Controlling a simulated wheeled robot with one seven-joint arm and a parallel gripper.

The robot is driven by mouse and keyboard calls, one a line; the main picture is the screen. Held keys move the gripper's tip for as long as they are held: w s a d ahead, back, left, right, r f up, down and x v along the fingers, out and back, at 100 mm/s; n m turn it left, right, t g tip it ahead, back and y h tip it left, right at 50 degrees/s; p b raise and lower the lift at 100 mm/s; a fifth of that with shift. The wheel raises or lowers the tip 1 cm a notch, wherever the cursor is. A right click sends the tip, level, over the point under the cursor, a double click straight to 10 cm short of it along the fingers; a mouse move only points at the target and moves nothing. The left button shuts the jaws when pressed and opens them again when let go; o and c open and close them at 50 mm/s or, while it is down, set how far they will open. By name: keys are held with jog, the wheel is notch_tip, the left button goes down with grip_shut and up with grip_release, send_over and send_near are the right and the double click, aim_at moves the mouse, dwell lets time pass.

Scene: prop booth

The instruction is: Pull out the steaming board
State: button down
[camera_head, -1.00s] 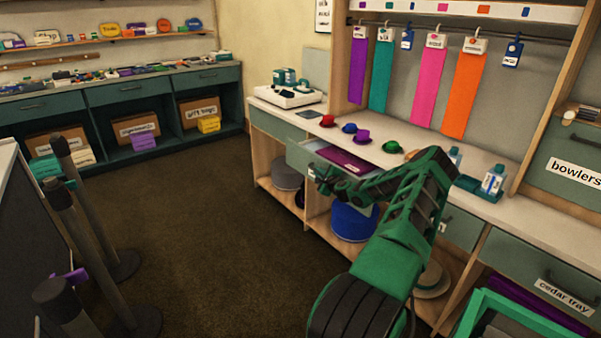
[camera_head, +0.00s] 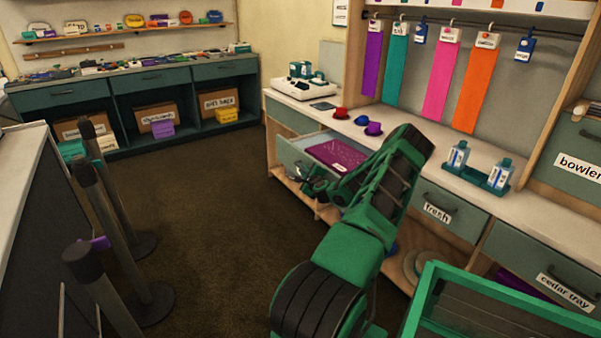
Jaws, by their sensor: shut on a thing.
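The steaming board (camera_head: 338,154) appears to be the purple, dotted panel in the pulled-out grey-green drawer (camera_head: 291,158) under the counter, left of my arm. It stands well out from the counter front. My gripper (camera_head: 316,185) is at the drawer's front edge, shut on what seems to be its handle. The fingers are small and dark, and the handle itself is mostly hidden behind them. My green arm covers the right side of the drawer.
The counter (camera_head: 334,120) holds a red hat (camera_head: 341,113), a purple hat (camera_head: 373,128) and a bottle tray (camera_head: 477,178). Dark posts (camera_head: 115,230) stand at the left. A green frame (camera_head: 425,300) is at lower right. The brown floor (camera_head: 215,220) between is clear.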

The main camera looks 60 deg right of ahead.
jog(key=shift+f, duration=0.1)
jog(key=c, duration=2.1)
grip_release()
jog(key=shift+s, duration=0.1)
jog(key=v, duration=1)
jog(key=shift+s+a, duration=0.2)
jog(key=shift+a, duration=0.1)
jog(key=shift+w, duration=0.1)
